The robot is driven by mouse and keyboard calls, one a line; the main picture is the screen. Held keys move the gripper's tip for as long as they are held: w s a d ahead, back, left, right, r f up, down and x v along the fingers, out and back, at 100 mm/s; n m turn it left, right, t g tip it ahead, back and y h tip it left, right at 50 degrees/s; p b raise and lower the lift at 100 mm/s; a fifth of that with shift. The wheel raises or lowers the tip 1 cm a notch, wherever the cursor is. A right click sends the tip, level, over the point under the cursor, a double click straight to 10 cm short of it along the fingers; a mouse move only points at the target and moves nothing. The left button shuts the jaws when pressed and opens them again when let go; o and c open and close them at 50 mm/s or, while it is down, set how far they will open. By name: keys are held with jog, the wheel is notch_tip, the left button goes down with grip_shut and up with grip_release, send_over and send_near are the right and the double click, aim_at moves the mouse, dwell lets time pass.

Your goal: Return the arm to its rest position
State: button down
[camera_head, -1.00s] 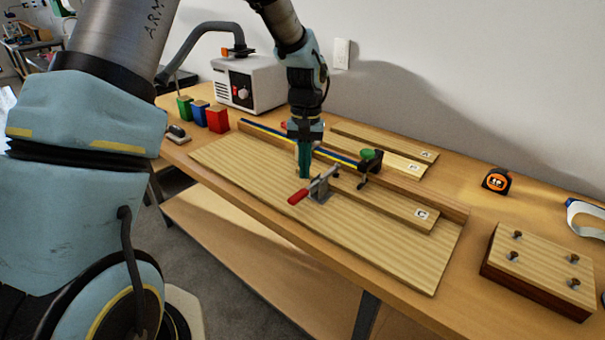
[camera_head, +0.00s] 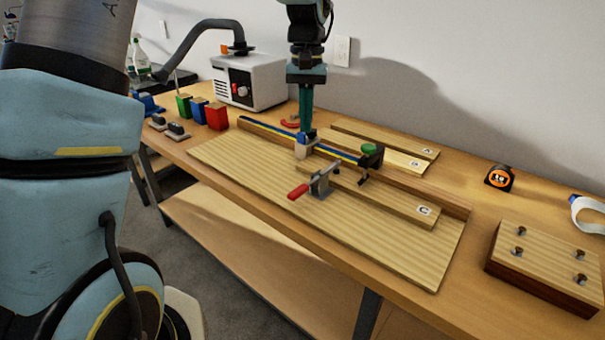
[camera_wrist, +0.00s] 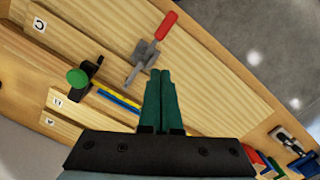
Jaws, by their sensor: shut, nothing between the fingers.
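My gripper (camera_head: 306,128) points down above the back part of the wooden board on the workbench. Its green fingers are together and hold nothing. In the wrist view the shut fingers (camera_wrist: 160,80) show over the board, beside the toggle clamp. The toggle clamp (camera_head: 319,184) with a red handle sits on the board (camera_head: 250,168), in front of my gripper. A strip marked C (camera_head: 395,199) lies behind the clamp. The exact gap between my fingertips and the blue-and-yellow rail (camera_head: 335,153) cannot be told.
A green-knobbed stop (camera_head: 370,156) stands right of my gripper. Strips A (camera_head: 400,143) and B (camera_head: 395,157) lie behind it. A white machine (camera_head: 250,82) and coloured boxes (camera_head: 216,116) stand left. A tape measure (camera_head: 499,178) and a block with screws (camera_head: 540,262) are right.

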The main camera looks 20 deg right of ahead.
dwell(0.4)
jog(key=a+f+n+t, duration=0.1)
jog(key=a+f+n, duration=0.2)
jog(key=a, duration=1.6)
jog(key=s+a+f+n+t, duration=0.1)
jog(key=s+a+f+n, duration=0.1)
jog(key=s+a, duration=0.5)
jog(key=a, duration=0.6)
jog(key=shift+f+t+h, duration=0.15)
jog(key=shift+t+h, duration=0.15)
jog(key=shift+h, duration=0.1)
